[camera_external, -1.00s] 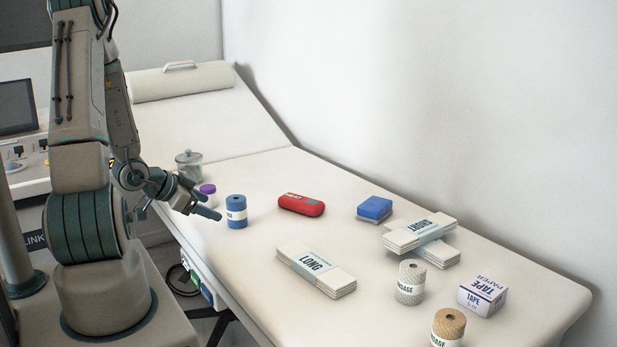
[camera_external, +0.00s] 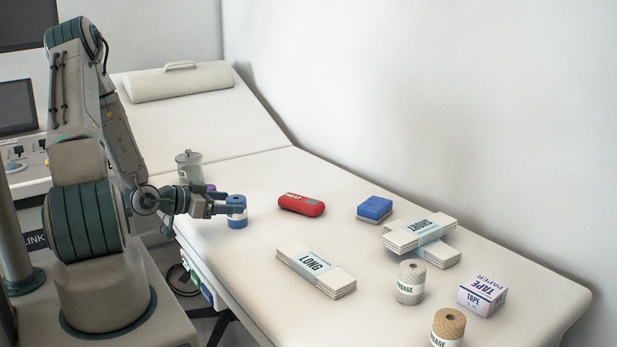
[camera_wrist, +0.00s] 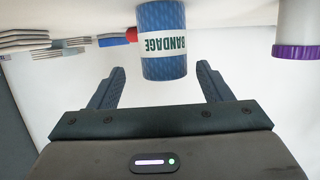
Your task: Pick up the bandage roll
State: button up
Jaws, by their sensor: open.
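A blue bandage roll (camera_external: 237,224) stands upright near the left edge of the couch, with a white label reading BANDAGE. It also shows in the wrist view (camera_wrist: 163,66), just beyond and between the fingertips. My gripper (camera_external: 227,204) is open, level with the roll and right at it from the left; in the wrist view the open fingers (camera_wrist: 161,72) stand on either side of the roll's near end. A white bandage roll (camera_external: 411,283) and a tan one (camera_external: 448,328) stand at the right front of the couch.
A purple-lidded container (camera_external: 209,188) and a glass jar (camera_external: 188,167) stand close behind my gripper. A red case (camera_external: 301,205), a blue block (camera_external: 375,208), LONG packs (camera_external: 316,270), SHORT packs (camera_external: 420,232) and a paper tape box (camera_external: 482,296) lie to the right.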

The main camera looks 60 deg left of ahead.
aim_at(243, 202)
jog(key=x, duration=0.5)
jog(key=shift+w+a, duration=0.2)
jog(key=shift+a, duration=0.05)
jog(key=shift+r, duration=0.1)
jog(key=c, duration=1.1)
